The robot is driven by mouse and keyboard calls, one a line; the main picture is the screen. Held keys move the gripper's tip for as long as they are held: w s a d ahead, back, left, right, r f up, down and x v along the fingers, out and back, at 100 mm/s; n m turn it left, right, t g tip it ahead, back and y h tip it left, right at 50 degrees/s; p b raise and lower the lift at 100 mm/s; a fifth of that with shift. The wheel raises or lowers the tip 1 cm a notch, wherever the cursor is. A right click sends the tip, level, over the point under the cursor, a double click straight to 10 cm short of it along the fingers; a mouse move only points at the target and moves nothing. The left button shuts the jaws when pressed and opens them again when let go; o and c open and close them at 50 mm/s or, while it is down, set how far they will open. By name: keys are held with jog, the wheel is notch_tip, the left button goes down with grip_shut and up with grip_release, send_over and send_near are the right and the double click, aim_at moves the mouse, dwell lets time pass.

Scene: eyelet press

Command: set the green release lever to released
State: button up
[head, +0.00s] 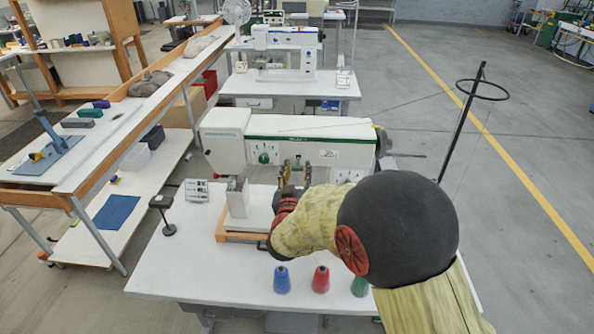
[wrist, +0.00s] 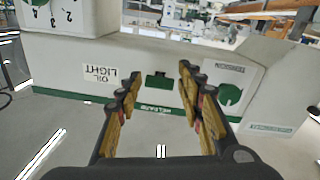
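The green release lever (wrist: 159,81) is a small dark green block on the pale front face of the sewing machine (head: 228,152). In the wrist view it shows between my fingertips, near upside-down lettering on the green stripe. In the head view the lever is too small to make out clearly. My gripper (head: 296,174) is in front of the machine's face, and in the wrist view (wrist: 158,88) its two fingers are wide apart with nothing between them. Whether the fingers touch the lever or the face cannot be told.
A round green dial (wrist: 230,95) and an OIL LIGHT label (wrist: 112,75) flank the lever. Blue (head: 282,280), red (head: 321,280) and green (head: 360,286) cones stand on the white table (head: 200,262). A black stand (head: 162,215) is at left.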

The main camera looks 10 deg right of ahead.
jog(key=c, duration=0.6)
jog(key=shift+c, duration=0.3)
jog(key=shift+f+b, duration=0.15)
jog(key=shift+b, duration=0.25)
jog(key=shift+f+b, duration=0.25)
jog(key=shift+b, duration=0.65)
jog(key=shift+f+t+b, duration=0.1)
jog(key=shift+t+b, duration=0.4)
jog(key=shift+b, duration=0.35)
jog(key=shift+w, duration=0.1)
jog(key=o, duration=1.1)
